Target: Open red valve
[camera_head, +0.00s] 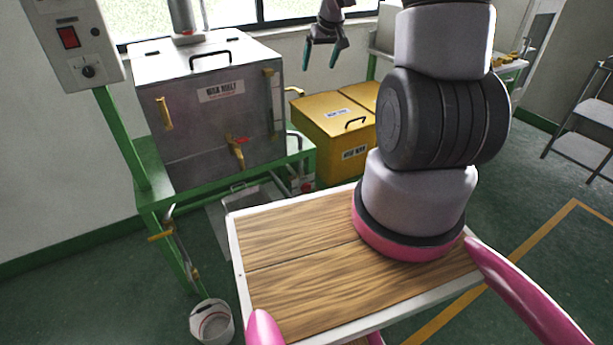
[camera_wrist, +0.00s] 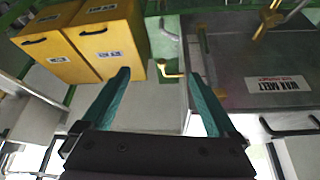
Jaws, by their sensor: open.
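The red valve (camera_head: 242,140) is a small red handle on a brass tap (camera_head: 236,153) on the front of the grey metal WAX MELT tank (camera_head: 190,115). In the wrist view the brass tap (camera_wrist: 267,20) shows at the top right, on the tank (camera_wrist: 235,60), which appears upside down. My gripper (camera_head: 322,58) is up behind and right of the tank in the head view, apart from the valve. In the wrist view its two teal fingers (camera_wrist: 158,76) are spread apart with nothing held between them.
A yellow bin (camera_head: 340,125) stands right of the tank; it is also in the wrist view (camera_wrist: 105,40). A brass lever (camera_wrist: 170,72) on the tank's side appears between my fingers. A green stand (camera_head: 160,197) carries the tank. A white bucket (camera_head: 211,322) sits on the floor.

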